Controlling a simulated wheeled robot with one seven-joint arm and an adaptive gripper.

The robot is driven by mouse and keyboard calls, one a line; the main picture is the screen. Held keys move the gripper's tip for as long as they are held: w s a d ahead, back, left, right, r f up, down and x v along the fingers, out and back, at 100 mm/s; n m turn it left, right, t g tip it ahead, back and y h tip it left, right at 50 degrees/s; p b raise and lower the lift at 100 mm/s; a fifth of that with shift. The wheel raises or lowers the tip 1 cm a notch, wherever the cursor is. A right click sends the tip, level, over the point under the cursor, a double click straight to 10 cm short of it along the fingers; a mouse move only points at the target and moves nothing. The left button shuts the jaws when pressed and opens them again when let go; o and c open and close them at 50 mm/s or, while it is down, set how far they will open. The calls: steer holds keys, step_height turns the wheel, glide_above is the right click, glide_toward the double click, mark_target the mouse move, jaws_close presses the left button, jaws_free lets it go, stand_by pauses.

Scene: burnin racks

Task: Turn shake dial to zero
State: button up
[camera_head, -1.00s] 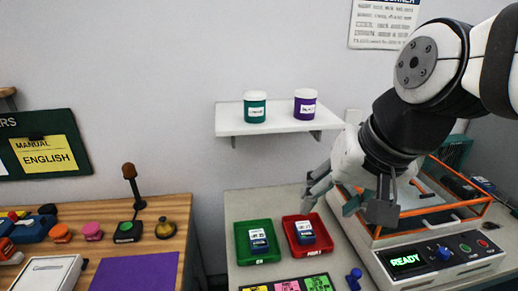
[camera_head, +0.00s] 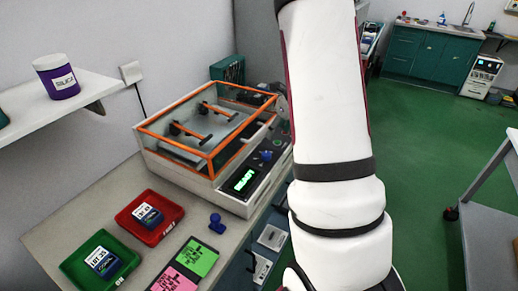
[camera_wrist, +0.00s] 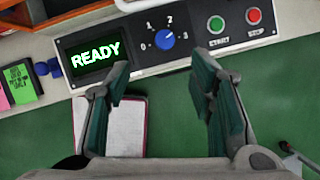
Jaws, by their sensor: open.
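The shake dial (camera_wrist: 165,39) is a blue knob on the dark front panel, with marks 0, 1, 2 and 3 around it. Its pale pointer line is too small to read surely. The dial also shows in the head view (camera_head: 266,156), on the shaker (camera_head: 200,179) with its orange-framed clear lid. My gripper (camera_wrist: 162,68) is open and empty in the wrist view. Its fingers appear either side of and below the dial, apart from it. The head view shows only my arm; the gripper is out of sight there.
A display (camera_wrist: 95,53) reads READY left of the dial. A green START button (camera_wrist: 216,24) and a red STOP button (camera_wrist: 254,16) sit to its right. Red (camera_head: 160,235) and green (camera_head: 122,279) trays and a small blue object (camera_head: 217,223) stand on the bench. Green floor lies right.

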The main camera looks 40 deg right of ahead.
mark_target(267, 154)
steer(key=shift+m, duration=0.3)
steer(key=x, duration=0.9)
steer(key=d+x, duration=0.1)
steer(key=x, duration=0.4)
steer(key=shift+s+f+p, duration=0.15)
steer(key=shift+f+p, duration=0.2)
steer(key=c, duration=1.1)
